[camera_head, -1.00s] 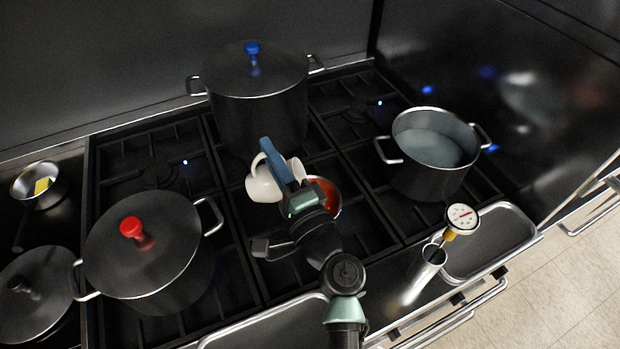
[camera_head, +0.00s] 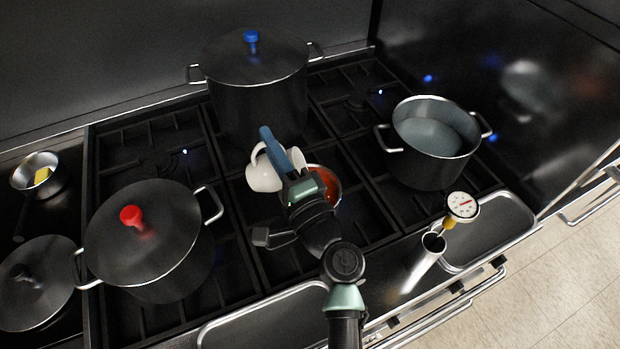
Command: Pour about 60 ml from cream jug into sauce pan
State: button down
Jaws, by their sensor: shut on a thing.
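The white cream jug (camera_head: 262,177) is in the middle of the head view, above the stove grates. My gripper (camera_head: 278,155) is shut on it, and its blue finger covers part of the jug. The jug looks tilted, but its spout and any stream are hidden. The sauce pan (camera_head: 336,186), with orange-red sauce (camera_head: 322,180) inside, is just right of the jug, partly behind my gripper and wrist. The jug overlaps the pan's left side in this view.
A tall pot with a blue knob (camera_head: 251,36) stands behind. A red-knobbed lidded pot (camera_head: 132,216) is at left, an open pot of water (camera_head: 436,133) at right. A dial thermometer (camera_head: 461,205) stands in a metal cylinder (camera_head: 428,256) at front right.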

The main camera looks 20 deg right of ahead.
aim_at(250, 167)
jog(key=shift+w+a+r+n+g+y+p, duration=0.2)
jog(key=shift+a+r+n+p, duration=0.15)
jog(key=shift+n+p, duration=0.25)
jog(key=shift+w+a+r+n+g+y+p, duration=0.1)
jog(key=shift+a+r+n+g+p, duration=0.2)
jog(key=shift+p, duration=0.5)
jog(key=shift+w+a+r+n+g+p, duration=0.15)
jog(key=shift+a+n+p, duration=0.1)
jog(key=shift+n+p, duration=0.25)
jog(key=shift+s+a+r+n+g+p, duration=0.1)
jog(key=shift+a+n+g+p, duration=0.1)
jog(key=shift+n+p, duration=0.3)
jog(key=shift+w+a+f+n+g+p, duration=0.3)
jog(key=shift+a+f+n+p, duration=0.1)
jog(key=shift+a+n+p, duration=0.1)
jog(key=shift+w+a+f+n+g+p, duration=0.15)
jog(key=shift+a+f+n+g+p, duration=0.1)
jog(key=shift+a+f+n+p, duration=0.2)
jog(key=w+a+f+n+g+h+p, duration=0.2)
jog(key=a+f+n+p, duration=0.3)
jog(key=p, duration=0.5)
jog(key=shift+w+a+f+g+h+p, duration=0.15)
jog(key=shift+a+f+g+h+p, duration=0.15)
jog(key=shift+a+f+g+p, duration=0.15)
